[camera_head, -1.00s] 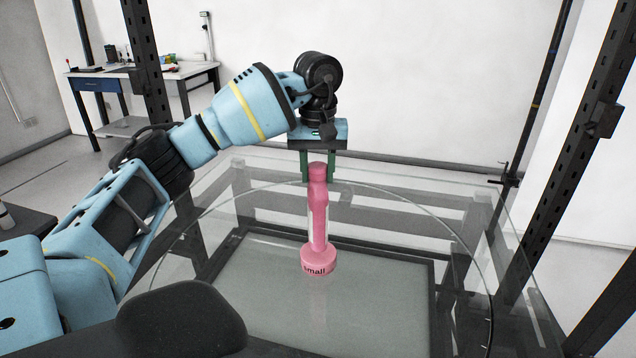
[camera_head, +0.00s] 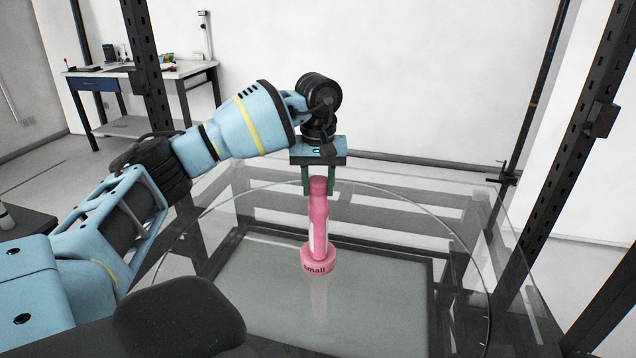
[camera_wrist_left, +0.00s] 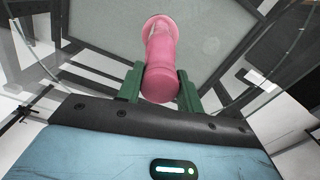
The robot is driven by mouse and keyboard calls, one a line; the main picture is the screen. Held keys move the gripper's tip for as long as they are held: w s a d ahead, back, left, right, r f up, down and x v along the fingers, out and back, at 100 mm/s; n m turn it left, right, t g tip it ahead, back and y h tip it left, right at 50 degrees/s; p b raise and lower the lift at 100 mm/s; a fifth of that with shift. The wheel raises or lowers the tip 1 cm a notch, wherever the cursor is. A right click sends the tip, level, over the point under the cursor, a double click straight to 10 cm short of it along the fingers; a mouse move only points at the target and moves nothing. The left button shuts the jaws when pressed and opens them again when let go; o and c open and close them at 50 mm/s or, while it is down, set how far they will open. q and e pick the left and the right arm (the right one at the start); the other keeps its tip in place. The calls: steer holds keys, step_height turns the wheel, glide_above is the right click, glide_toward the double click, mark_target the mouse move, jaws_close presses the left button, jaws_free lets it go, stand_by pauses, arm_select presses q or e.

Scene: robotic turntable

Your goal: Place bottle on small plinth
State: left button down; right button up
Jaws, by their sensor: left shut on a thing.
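A pink bottle (camera_head: 318,215) stands nearly upright in my left gripper (camera_head: 317,188), whose green fingers are on either side of its upper part. The round pink small plinth (camera_head: 318,266), with "small" on its front, is on the glass turntable directly below the bottle in the head view. The bottle's lower end overlaps the plinth's top; I cannot tell whether they touch. In the left wrist view, the bottle (camera_wrist_left: 162,65) runs away between the fingers (camera_wrist_left: 160,88) towards the plinth's rim (camera_wrist_left: 153,19). My right gripper is not in view.
The round glass turntable top (camera_head: 400,215) is clear around the plinth. Dark upright posts (camera_head: 568,170) stand at the right and another (camera_head: 146,60) at the back left. A workbench (camera_head: 135,72) with small items is far off by the wall.

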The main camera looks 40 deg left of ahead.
arm_select(q)
steer(key=c, duration=0.9)
jaws_free()
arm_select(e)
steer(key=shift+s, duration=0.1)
arm_select(q)
step_height(320, 180, up, 6)
steer(key=shift+r, duration=0.2)
step_height(320, 180, up, 6)
steer(key=shift+f+p, duration=0.1)
steer(key=shift+p, duration=0.65)
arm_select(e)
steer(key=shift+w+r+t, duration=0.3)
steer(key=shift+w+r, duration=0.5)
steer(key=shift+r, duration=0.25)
